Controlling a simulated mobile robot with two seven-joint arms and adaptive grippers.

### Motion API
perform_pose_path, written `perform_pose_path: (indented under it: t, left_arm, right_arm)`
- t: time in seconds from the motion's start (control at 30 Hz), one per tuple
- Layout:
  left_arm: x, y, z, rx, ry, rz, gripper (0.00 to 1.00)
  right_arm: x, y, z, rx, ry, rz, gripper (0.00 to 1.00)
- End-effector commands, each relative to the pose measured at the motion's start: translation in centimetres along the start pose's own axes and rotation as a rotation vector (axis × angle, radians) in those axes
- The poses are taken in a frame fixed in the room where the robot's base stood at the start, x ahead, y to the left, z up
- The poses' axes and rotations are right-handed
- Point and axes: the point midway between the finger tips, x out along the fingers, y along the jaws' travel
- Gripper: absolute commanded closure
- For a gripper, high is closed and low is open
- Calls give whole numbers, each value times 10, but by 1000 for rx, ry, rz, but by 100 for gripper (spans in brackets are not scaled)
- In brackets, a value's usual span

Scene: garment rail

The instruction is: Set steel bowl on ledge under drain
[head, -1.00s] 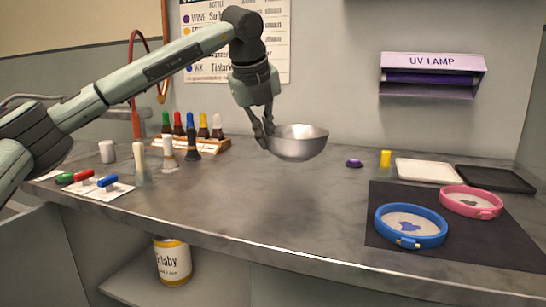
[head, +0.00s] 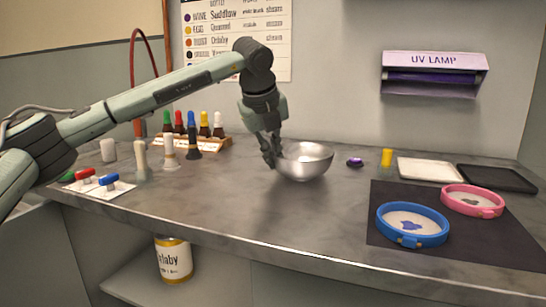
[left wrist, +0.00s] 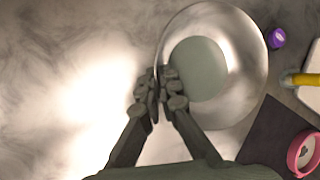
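The steel bowl (head: 305,163) is upright over the middle of the grey counter, low to its surface. I cannot tell whether it touches the counter. My left gripper (head: 272,161) comes down from above at the bowl's left rim. In the left wrist view the fingers (left wrist: 160,88) close on both sides of the rim of the bowl (left wrist: 242,75). A low pale ledge (head: 125,283) shows under the counter at the lower left. I cannot make out a drain. My right gripper is not in view.
A labelled can (head: 173,260) stands on the ledge. Dropper bottles (head: 192,130) stand behind left on the counter (head: 230,215). A purple cap (head: 355,162), yellow bottle (head: 387,157), white tray (head: 430,169) and blue hoop (head: 411,240) are to the right. The counter's front middle is clear.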

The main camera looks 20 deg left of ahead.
Motion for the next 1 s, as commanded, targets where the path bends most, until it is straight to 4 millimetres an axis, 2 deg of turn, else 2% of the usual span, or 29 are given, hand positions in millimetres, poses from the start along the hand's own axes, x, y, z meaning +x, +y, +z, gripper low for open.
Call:
perform_pose_path:
  t: [0.07, 0.27, 0.63, 0.7, 1.0]
  left_arm:
    - [0, 0, 0, 0, -1, -1, 100]
    - [0, 0, 0, 0, 0, 0, 75]
    - [-1, 0, 0, 0, 0, 0, 74]
    - [-2, -1, 1, 0, 0, 0, 74]
    - [-66, -2, 1, 2, -2, -4, 74]
  right_arm:
    - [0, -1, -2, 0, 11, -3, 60]
    - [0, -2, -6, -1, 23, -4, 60]
    - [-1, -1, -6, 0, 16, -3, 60]
    - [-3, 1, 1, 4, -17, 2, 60]
    - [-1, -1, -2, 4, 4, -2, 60]
